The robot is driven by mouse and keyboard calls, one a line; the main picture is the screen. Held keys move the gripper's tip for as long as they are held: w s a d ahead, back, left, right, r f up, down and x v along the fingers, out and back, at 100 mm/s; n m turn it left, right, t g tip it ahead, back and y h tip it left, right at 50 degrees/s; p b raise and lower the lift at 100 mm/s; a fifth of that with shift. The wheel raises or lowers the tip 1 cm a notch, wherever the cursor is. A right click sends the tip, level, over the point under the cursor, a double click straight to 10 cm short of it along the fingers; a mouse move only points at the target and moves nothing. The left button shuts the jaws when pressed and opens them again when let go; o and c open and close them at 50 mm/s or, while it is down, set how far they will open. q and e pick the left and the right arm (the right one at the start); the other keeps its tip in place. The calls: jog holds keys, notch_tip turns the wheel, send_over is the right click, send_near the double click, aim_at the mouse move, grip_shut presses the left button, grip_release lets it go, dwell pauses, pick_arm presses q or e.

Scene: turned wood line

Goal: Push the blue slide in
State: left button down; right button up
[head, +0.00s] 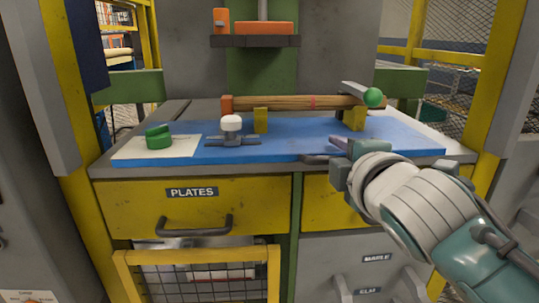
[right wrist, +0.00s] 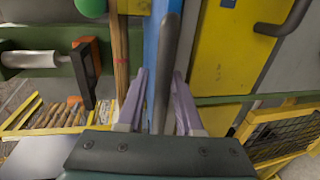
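The blue slide (head: 285,150) is a wide flat blue slab on the grey bench top, its front edge close to the bench's front. It also shows as a blue strip in the right wrist view (right wrist: 152,40). A grey bar (head: 316,159) sits at its front edge. My right gripper (head: 338,150) is at this bar. In the right wrist view its purple fingers (right wrist: 158,85) stand apart on either side of a grey bar (right wrist: 170,60), with gaps visible; contact cannot be told. My left gripper is not in view.
A wooden rod (head: 290,103) rests on yellow blocks (head: 260,121) at the back. A green ball knob (head: 373,97) tops its right end. A white-knobbed clamp (head: 231,125) and a green piece (head: 158,137) on a pale card stand left. A yellow drawer (head: 130,206) is below.

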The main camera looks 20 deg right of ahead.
jog(key=shift+o, duration=1.3)
jog(key=shift+w+r, duration=0.1)
jog(key=shift+r, duration=0.1)
jog(key=shift+f, duration=0.15)
jog(key=p+v, duration=0.2)
jog(key=v, duration=0.8)
